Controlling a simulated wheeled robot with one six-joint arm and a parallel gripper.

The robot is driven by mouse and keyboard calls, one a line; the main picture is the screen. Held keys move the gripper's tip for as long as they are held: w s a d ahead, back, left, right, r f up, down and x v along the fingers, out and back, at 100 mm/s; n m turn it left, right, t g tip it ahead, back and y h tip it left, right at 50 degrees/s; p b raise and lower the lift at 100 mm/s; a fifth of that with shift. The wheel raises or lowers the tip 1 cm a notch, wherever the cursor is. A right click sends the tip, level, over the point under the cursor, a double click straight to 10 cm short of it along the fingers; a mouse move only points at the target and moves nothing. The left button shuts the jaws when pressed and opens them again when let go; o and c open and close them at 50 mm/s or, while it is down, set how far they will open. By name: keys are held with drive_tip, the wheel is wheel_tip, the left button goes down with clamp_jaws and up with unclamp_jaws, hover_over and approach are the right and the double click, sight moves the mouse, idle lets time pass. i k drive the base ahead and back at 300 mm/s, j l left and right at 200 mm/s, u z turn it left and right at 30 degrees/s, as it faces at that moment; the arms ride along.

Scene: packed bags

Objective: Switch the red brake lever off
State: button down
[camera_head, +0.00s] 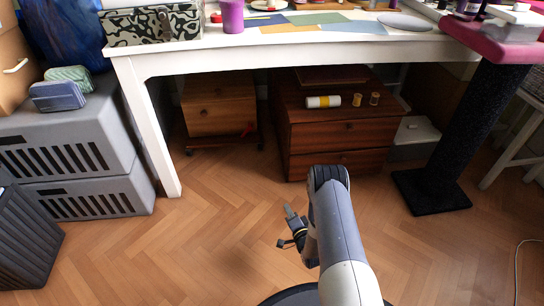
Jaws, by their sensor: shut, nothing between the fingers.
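A small red lever (248,130) shows low at the right front of a wheeled wooden drawer box (222,106) under the white table. It is too small to tell which way it is set. My gripper (289,212) is in front of the table, right of and nearer than the lever, and well apart from it. It is shut and empty, over bare floor.
The white table's front leg (150,130) stands left of the drawer box. A darker chest (340,135) stands to its right, bearing a bottle (323,101) and spools. Grey crates (75,150) are at left, a black post (465,130) at right. The floor between is clear.

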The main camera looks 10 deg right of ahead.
sight(249, 128)
drive_tip(key=i+j, duration=0.15)
drive_tip(key=i, duration=0.5)
drive_tip(key=i+j, duration=0.1)
drive_tip(key=i, duration=0.5)
drive_tip(key=i+j, duration=0.15)
drive_tip(key=i, duration=0.5)
